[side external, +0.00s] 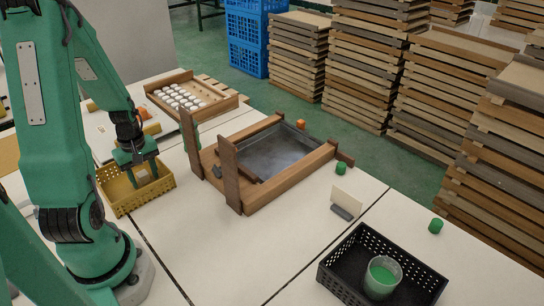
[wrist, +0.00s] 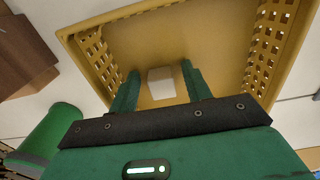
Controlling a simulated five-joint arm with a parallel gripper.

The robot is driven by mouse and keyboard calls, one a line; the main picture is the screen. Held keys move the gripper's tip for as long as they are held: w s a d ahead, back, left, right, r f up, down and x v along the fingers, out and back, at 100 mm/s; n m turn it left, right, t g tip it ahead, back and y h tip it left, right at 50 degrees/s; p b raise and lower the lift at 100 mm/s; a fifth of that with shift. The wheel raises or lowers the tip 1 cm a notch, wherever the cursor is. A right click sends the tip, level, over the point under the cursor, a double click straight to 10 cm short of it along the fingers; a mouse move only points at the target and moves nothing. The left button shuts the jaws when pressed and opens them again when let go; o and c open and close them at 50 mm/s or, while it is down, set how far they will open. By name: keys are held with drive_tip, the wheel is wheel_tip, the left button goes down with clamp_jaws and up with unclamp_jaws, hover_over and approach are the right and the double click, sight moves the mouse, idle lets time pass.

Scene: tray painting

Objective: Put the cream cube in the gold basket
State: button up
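The gold basket (side external: 133,190) stands on the white table at the left, below my gripper (side external: 143,178). In the wrist view the perforated basket (wrist: 262,45) fills the upper part. The cream cube (wrist: 160,83) shows against the basket floor, between my green fingertips (wrist: 158,85) in that view. A narrow gap shows between the cube and each finger, so my gripper looks open. The fingers reach down into the basket. In the side view the cube is mostly hidden by the fingers and basket wall.
A wooden frame with a grey tray (side external: 276,152) and dark uprights (side external: 229,172) stands right of the basket. A wooden tray of white pieces (side external: 180,97) lies behind. A black crate (side external: 345,280) holds a cup of green paint (side external: 382,277). Green pieces (side external: 341,168) lie at the right.

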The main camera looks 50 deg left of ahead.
sight(144, 175)
drive_tip(key=shift+r, duration=0.15)
wheel_tip(144, 175, up, 12)
idle(1.0)
idle(0.5)
drive_tip(key=w+d+r+m+t, duration=0.1)
drive_tip(key=d+r+m+t, duration=0.1)
drive_tip(key=d+r+m, duration=0.2)
drive_tip(key=w+d+r+m+t, duration=0.1)
drive_tip(key=d+r+m, duration=0.2)
drive_tip(key=d+m, duration=0.5)
drive_tip(key=w+d+r+m+t, duration=0.1)
drive_tip(key=d+r+m, duration=0.3)
drive_tip(key=d, duration=0.8)
drive_tip(key=shift+w+r+m+t, duration=0.2)
drive_tip(key=shift+r+m+t, duration=0.15)
drive_tip(key=shift+m+t, duration=0.55)
